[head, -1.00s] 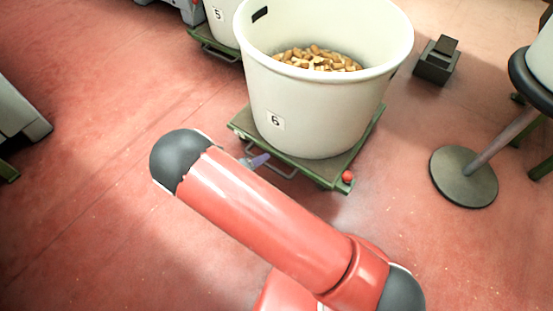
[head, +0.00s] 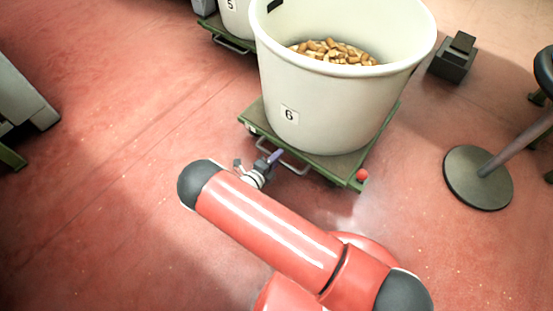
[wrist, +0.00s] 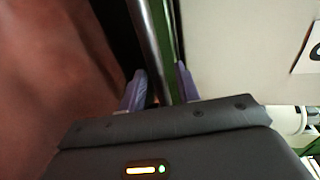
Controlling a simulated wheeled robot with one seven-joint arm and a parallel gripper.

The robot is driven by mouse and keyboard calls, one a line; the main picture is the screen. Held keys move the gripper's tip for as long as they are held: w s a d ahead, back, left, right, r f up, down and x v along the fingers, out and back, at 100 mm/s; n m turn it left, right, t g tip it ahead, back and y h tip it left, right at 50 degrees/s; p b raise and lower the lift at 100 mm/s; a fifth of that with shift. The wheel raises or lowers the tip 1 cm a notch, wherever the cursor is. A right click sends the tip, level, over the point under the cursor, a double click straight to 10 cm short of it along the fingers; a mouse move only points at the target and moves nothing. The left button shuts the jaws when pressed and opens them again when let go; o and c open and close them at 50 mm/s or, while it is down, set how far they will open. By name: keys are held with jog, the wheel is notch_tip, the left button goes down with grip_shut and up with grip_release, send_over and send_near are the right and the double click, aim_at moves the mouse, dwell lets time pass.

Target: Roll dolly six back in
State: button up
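Dolly six is a low green platform (head: 340,168) on the red floor, ahead of my arm in the head view. It bears a large cream tub (head: 310,95) labelled 6, partly filled with cork stoppers (head: 335,50). A metal loop handle (head: 293,169) sticks out at its near edge. My gripper (head: 268,160) is at the left part of this handle. In the wrist view, the purple fingers (wrist: 160,82) stand apart, one on each side of the metal bar (wrist: 150,35), with gaps showing. The bar's lower part is hidden behind the gripper body.
Another dolly with a tub labelled 5 (head: 235,18) stands behind to the left. A dark block (head: 452,62) and a stool with a round base (head: 478,178) are at the right. A grey unit (head: 20,95) stands at the left edge. Floor around my arm is clear.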

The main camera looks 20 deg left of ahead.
jog(key=shift+w, duration=0.1)
grip_shut()
jog(key=shift+w, duration=0.1)
dwell(0.3)
